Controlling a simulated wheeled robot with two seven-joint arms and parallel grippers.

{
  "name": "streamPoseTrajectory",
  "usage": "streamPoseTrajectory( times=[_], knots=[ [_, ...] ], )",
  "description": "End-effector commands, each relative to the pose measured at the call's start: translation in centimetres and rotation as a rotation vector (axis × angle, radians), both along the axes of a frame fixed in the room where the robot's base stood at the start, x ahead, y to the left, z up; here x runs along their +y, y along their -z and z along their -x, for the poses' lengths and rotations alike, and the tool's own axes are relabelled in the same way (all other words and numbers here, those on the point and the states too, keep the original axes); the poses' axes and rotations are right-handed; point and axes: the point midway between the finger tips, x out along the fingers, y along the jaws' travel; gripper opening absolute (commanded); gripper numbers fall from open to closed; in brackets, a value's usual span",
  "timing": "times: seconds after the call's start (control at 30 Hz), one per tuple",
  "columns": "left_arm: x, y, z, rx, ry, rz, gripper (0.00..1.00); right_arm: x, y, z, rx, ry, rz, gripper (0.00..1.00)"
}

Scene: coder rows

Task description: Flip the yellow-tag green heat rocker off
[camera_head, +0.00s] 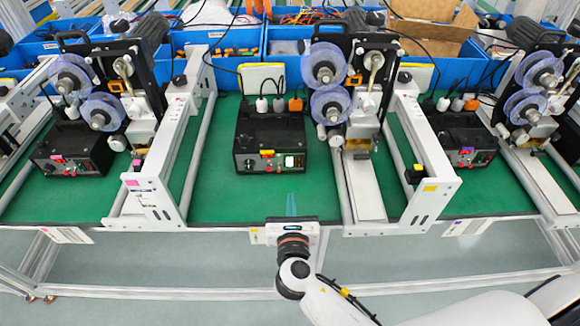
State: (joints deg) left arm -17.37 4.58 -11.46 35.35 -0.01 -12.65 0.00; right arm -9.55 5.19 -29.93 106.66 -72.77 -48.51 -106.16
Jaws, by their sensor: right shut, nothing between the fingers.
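The black control box (270,136) with a yellow tag (267,154) stands on the green bench top in the middle. Its green rocker (291,161) sits at the right end of the front face and looks brightly lit. A black knob (249,164) is at the left of the same face. My right gripper (291,198) comes in from the lower right and points at the box. It is shut and empty, in front of and below the rocker, apart from it. My left gripper is not in view.
Similar black boxes stand at left, with a pink tag (58,158), and at right, with a purple tag (467,149). White frame rails (430,165) and reel machines (326,85) flank the middle box. Blue bins (225,47) line the back. Green bench top before the box is clear.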

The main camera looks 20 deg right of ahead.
Motion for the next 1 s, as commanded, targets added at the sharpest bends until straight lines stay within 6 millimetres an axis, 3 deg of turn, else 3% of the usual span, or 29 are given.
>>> streamPoseTrajectory(
  times=[0.3,0.5,0.7,1.0],
  knots=[
    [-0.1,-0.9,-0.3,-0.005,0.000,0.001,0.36,-1.9,0.9,-6.7,-0.001,0.001,0.001,0.00],
    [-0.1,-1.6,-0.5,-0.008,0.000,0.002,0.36,-2.8,0.6,-9.7,-0.001,0.001,0.000,0.00],
    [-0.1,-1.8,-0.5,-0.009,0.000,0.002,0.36,-3.1,0.5,-11.0,0.000,0.000,-0.001,0.00],
    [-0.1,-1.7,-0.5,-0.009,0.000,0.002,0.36,-3.2,0.6,-11.1,0.001,0.000,-0.001,0.00]
  ],
)
